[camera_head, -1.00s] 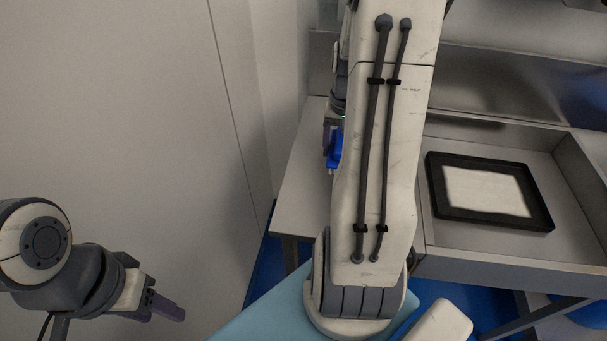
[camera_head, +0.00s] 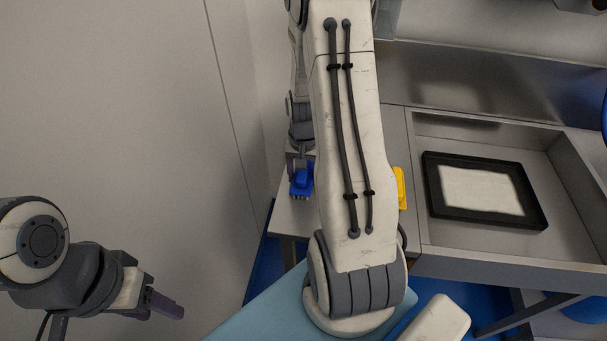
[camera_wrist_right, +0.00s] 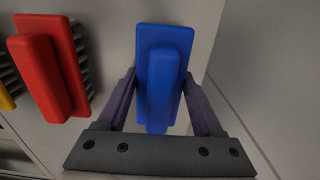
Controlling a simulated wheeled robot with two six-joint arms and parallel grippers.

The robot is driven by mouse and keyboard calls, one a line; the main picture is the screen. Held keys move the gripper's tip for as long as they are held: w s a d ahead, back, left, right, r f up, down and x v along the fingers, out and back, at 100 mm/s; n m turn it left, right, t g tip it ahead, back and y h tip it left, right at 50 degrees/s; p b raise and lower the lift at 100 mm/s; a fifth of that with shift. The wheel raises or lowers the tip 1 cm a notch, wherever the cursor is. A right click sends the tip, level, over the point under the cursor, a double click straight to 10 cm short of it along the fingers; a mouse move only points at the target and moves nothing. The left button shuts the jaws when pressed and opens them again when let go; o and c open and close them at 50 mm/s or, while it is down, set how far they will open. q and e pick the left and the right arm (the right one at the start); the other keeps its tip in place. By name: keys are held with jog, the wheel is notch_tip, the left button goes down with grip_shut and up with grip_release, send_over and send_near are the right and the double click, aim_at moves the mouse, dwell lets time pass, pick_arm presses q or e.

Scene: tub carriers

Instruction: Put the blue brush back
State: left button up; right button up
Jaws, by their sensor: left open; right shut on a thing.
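The blue brush (camera_head: 301,182) is at the left end of the light worktop in the head view. My right gripper (camera_head: 298,165) is shut on it. In the right wrist view the blue brush (camera_wrist_right: 160,75) sits between the purple fingers of the right gripper (camera_wrist_right: 163,100), over a grey surface. I cannot tell whether its bristles touch the surface. A red brush (camera_wrist_right: 50,75) and part of a yellow brush (camera_wrist_right: 5,98) stand to its left there. My left gripper (camera_head: 164,304) is open and empty at the lower left, away from the worktop.
A yellow thing (camera_head: 400,187) shows right of my right arm, which hides the middle of the worktop (camera_head: 288,220). A black-rimmed tray (camera_head: 435,203) with a white inside lies in the walled bay (camera_head: 510,255) at the right. A wall (camera_head: 120,120) fills the left.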

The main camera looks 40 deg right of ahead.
jog(key=shift+f, duration=0.15)
jog(key=o, duration=1.4)
jog(key=shift+o, duration=0.2)
